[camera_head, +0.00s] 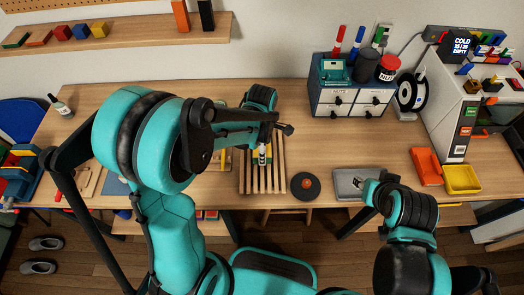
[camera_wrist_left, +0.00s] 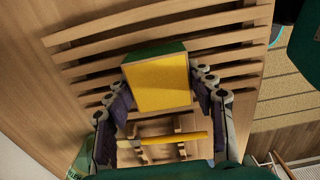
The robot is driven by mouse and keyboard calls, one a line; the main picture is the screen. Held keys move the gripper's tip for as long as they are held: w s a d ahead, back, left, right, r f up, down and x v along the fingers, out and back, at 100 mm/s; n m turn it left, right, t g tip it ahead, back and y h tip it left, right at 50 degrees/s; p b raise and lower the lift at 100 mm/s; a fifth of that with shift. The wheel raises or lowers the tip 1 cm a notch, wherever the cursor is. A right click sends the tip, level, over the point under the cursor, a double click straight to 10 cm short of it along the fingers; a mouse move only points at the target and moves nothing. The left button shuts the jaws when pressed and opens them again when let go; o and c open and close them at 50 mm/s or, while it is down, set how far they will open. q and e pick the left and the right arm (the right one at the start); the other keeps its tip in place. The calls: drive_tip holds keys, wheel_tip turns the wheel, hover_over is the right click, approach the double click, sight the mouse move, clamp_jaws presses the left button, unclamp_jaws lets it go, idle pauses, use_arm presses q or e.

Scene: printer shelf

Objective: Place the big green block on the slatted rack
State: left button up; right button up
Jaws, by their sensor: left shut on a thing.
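The slatted rack (camera_head: 247,181) lies on the middle of the wooden desk. In the left wrist view its slats (camera_wrist_left: 95,53) spread behind the held block. My left gripper (camera_head: 262,150) is over the rack, largely hidden by its own arm in the head view. In the left wrist view my left gripper (camera_wrist_left: 163,108) has its fingers on both sides of a block (camera_wrist_left: 160,82) with a yellow face and a green side. I cannot tell whether the block touches the slats. My right gripper (camera_head: 368,187) is low by a grey tray; its finger opening is unclear.
A dark round disc (camera_head: 305,186) lies right of the rack, then the grey tray (camera_head: 346,180). Orange (camera_head: 425,165) and yellow (camera_head: 462,179) bins stand farther right. The desk behind the rack is clear.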

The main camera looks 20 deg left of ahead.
use_arm(q)
drive_tip(key=shift+s, duration=0.1)
drive_tip(key=shift+f, duration=0.1)
drive_tip(key=o, duration=1.2)
drive_tip(key=shift+r, duration=0.25)
wheel_tip(320, 180, up, 11)
drive_tip(key=p, duration=0.4)
drive_tip(key=s+a+r+m+t, duration=0.2)
drive_tip(key=s+m, duration=0.3)
drive_tip(key=m, duration=0.5)
drive_tip(key=s+a+r+m+t, duration=0.2)
drive_tip(key=s+r+m+t, duration=0.2)
drive_tip(key=m, duration=0.7)
drive_tip(key=shift+s+a+r+t, duration=0.15)
drive_tip(key=shift+s+a+t, duration=0.1)
drive_tip(key=shift+s+t, duration=0.55)
